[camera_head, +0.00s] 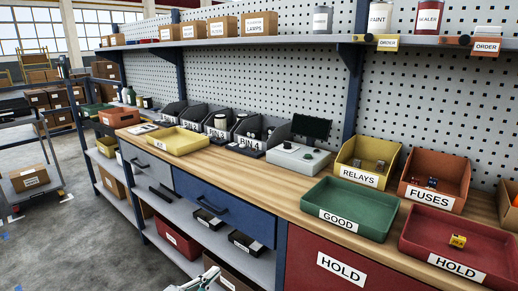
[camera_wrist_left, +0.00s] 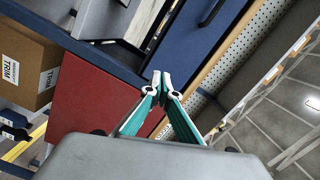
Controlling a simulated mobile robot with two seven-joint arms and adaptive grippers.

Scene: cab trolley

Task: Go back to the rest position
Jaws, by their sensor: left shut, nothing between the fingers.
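My left gripper (camera_head: 207,278) shows only in part at the bottom edge of the head view, low in front of the workbench. In the left wrist view its two teal fingers (camera_wrist_left: 160,80) meet at the tips, with nothing between them. The fingers are in front of a red panel and a blue drawer front, apart from them as far as I can tell. My right gripper is in neither view.
The wooden workbench (camera_head: 262,178) carries a green GOOD tray (camera_head: 350,206), a red HOLD tray (camera_head: 455,240), RELAYS (camera_head: 360,178) and FUSES (camera_head: 430,198) bins. A cardboard TRIM box (camera_wrist_left: 28,65) is at left in the wrist view. Grey floor (camera_head: 85,245) is free at left.

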